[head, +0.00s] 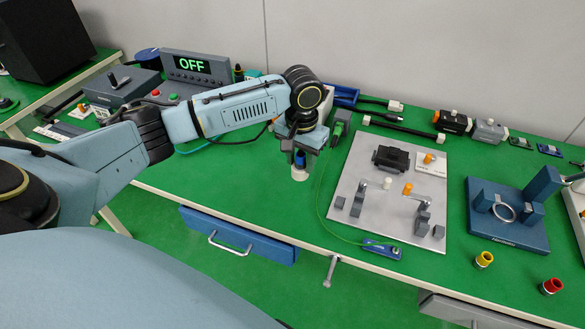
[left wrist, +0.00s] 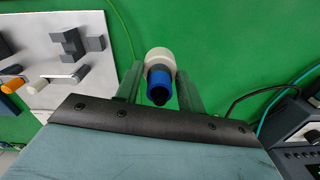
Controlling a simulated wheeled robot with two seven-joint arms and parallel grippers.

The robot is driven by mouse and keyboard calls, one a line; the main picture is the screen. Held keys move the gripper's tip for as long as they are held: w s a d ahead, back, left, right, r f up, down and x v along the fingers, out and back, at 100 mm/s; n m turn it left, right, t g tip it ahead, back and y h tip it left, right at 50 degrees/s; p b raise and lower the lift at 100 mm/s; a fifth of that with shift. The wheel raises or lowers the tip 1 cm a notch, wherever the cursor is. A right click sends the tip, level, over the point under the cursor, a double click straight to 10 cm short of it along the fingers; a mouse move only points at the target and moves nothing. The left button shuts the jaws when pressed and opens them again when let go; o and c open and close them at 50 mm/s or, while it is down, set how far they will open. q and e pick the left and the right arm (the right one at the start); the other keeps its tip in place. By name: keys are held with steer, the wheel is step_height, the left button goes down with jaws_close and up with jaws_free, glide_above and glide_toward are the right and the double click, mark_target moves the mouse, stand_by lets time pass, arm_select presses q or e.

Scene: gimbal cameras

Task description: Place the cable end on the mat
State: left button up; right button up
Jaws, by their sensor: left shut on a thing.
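My left gripper (head: 301,160) points down over the green mat (head: 255,185), left of the grey board. It is shut on a blue and white cylindrical piece (head: 299,174). In the left wrist view the piece (left wrist: 159,84) sits between the two fingers (left wrist: 160,95), with its dark-centred blue part nearer the camera and its white part beyond. I cannot tell whether the white end touches the mat. No cable is clearly seen leaving this piece. A thin green cable (head: 318,185) runs from a green connector (head: 341,123) to a small blue block (head: 382,249). My right gripper is not in view.
The grey board (head: 345,222) with clamps and a black block (head: 391,158) lies to the right. A blue fixture (head: 510,232) stands farther right. Control boxes with an OFF display (head: 192,65) are at the back left. Mat left of the gripper is clear.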

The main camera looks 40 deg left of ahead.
mark_target(300, 176)
arm_select(q)
step_height(300, 176, down, 2)
step_height(300, 176, down, 4)
steer(key=shift+f+b, duration=0.15)
steer(key=shift+b, duration=0.45)
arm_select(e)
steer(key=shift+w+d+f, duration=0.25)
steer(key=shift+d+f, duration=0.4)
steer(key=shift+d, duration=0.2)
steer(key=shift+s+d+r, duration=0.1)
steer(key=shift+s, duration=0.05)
arm_select(q)
steer(key=o, duration=0.9)
step_height(300, 176, up, 12)
steer(key=shift+f+p, duration=0.2)
steer(key=shift+p, duration=1)
steer(key=shift+r, duration=0.3)
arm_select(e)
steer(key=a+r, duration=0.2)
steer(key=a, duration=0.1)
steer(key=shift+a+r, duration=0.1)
